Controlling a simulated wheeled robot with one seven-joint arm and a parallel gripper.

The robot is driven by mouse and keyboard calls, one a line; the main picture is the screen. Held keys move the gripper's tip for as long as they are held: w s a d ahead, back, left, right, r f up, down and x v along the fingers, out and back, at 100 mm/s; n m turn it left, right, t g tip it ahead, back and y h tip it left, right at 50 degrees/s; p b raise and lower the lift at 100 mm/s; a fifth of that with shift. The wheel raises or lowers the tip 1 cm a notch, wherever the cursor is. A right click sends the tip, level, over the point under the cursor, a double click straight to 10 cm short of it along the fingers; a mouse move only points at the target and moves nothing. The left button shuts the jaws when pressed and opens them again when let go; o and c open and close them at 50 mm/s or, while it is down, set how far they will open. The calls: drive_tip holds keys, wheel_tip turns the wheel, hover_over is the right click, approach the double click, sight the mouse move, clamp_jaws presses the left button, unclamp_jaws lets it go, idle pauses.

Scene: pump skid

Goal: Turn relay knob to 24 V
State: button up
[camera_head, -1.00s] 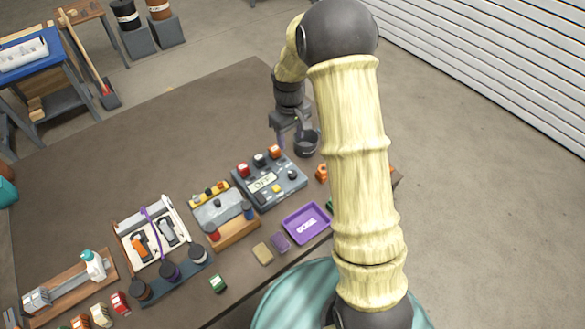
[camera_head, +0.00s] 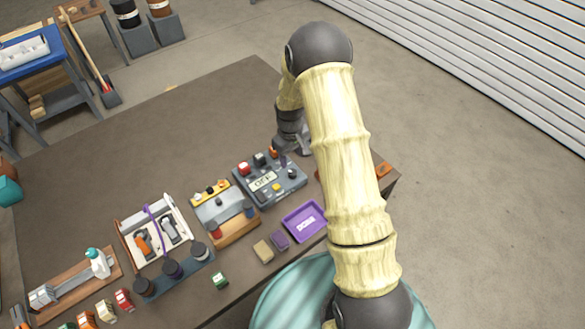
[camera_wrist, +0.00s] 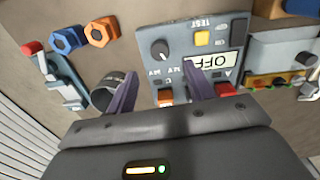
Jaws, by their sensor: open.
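The relay box is a blue-grey panel (camera_head: 286,187) near the table's front right, with a display reading OFF (camera_head: 263,181). It also shows in the wrist view (camera_wrist: 182,62), upside down. Its dark round knob (camera_wrist: 160,49) has a light pointer mark; the small lettering around it is too blurred to read. The knob also shows in the head view (camera_head: 292,173). My gripper (camera_wrist: 160,72) is open and empty, its purple fingers spread over the box's terminal side, apart from the knob. In the head view my gripper (camera_head: 283,158) is above the box's far edge, partly hidden by my arm.
The box carries a yellow TEST button (camera_wrist: 203,38) and an orange terminal (camera_wrist: 165,95). A dark cup (camera_wrist: 103,94) stands close beside one finger. Blue and orange nuts lie beyond it. A purple tray (camera_head: 304,222) and a block assembly (camera_head: 236,231) flank the box.

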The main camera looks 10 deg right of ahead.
sight(293, 172)
wheel_tip(293, 172, down, 8)
drive_tip(key=shift+w+d+f+p, duration=0.1)
drive_tip(key=shift+f+p, duration=0.05)
drive_tip(key=shift+p, duration=0.85)
drive_tip(key=c, duration=1)
